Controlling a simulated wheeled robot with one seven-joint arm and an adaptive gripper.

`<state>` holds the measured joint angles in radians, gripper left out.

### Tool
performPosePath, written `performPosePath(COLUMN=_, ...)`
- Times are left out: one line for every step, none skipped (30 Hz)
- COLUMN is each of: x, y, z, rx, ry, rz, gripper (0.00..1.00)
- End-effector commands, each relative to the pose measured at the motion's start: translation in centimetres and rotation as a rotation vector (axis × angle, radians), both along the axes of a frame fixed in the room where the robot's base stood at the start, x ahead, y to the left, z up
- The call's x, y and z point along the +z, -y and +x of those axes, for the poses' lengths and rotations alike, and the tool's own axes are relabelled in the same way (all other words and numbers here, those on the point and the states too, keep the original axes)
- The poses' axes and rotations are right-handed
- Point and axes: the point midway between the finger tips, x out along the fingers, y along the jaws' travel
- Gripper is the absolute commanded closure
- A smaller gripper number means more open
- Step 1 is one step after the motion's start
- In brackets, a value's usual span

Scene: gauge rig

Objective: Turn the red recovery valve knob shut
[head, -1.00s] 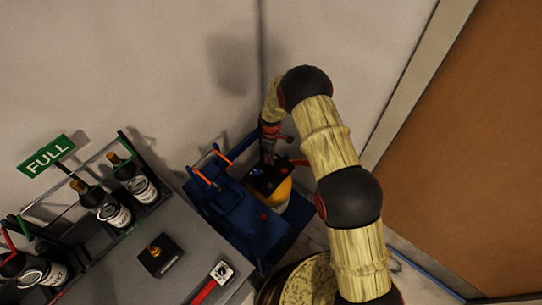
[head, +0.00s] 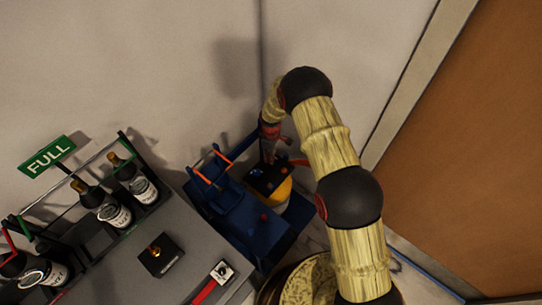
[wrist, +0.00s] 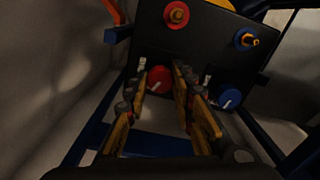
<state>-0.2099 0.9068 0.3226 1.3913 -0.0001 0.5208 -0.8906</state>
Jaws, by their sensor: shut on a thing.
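The red knob (wrist: 160,79) shows in the wrist view between the two fingers of my gripper (wrist: 160,84), at the lower edge of a black panel (wrist: 200,45). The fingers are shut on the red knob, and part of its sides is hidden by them. A blue knob (wrist: 230,98) is to the right, outside the fingers. In the head view my gripper (head: 268,154) is over the black top of the yellow unit (head: 281,194); the red knob cannot be made out there.
The panel also bears a red fitting (wrist: 176,14) and a blue fitting (wrist: 247,38). A blue frame (head: 240,225) surrounds the unit, close to the wall corner. A grey bench (head: 115,270) with bottles (head: 112,212) stands left, under a green FULL sign (head: 47,156).

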Motion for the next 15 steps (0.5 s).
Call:
performPosePath(x=0.08, y=-0.02, z=0.01, rx=-0.030, ry=0.000, rz=0.000, gripper=1.00)
performPosePath(x=0.08, y=-0.01, z=0.00, rx=-0.051, ry=0.000, rz=0.000, gripper=1.00)
performPosePath(x=0.07, y=-0.01, z=-0.03, rx=-0.082, ry=0.000, rz=0.000, gripper=1.00)
performPosePath(x=0.07, y=0.00, z=-0.03, rx=-0.107, ry=0.000, rz=0.000, gripper=1.00)
performPosePath(x=0.09, y=-0.01, z=-0.02, rx=-0.133, ry=0.000, rz=0.000, gripper=1.00)
performPosePath(x=0.11, y=-0.01, z=0.00, rx=-0.169, ry=0.000, rz=0.000, gripper=1.00)
performPosePath(x=0.12, y=-0.01, z=0.02, rx=-0.197, ry=0.000, rz=0.000, gripper=1.00)
performPosePath(x=0.11, y=-0.01, z=0.02, rx=-0.226, ry=0.000, rz=0.000, gripper=1.00)
performPosePath(x=0.10, y=-0.01, z=0.00, rx=-0.264, ry=0.000, rz=0.000, gripper=1.00)
performPosePath(x=0.10, y=-0.02, z=0.01, rx=-0.293, ry=0.000, rz=0.000, gripper=1.00)
performPosePath(x=0.10, y=-0.02, z=0.01, rx=-0.322, ry=0.000, rz=0.000, gripper=1.00)
performPosePath(x=0.09, y=-0.01, z=0.00, rx=-0.359, ry=0.000, rz=0.000, gripper=1.00)
performPosePath(x=0.07, y=-0.02, z=-0.01, rx=-0.388, ry=0.000, rz=0.000, gripper=1.00)
performPosePath(x=0.06, y=-0.01, z=-0.02, rx=-0.417, ry=0.000, rz=0.000, gripper=1.00)
performPosePath(x=0.06, y=-0.01, z=0.00, rx=-0.455, ry=0.000, rz=0.000, gripper=1.00)
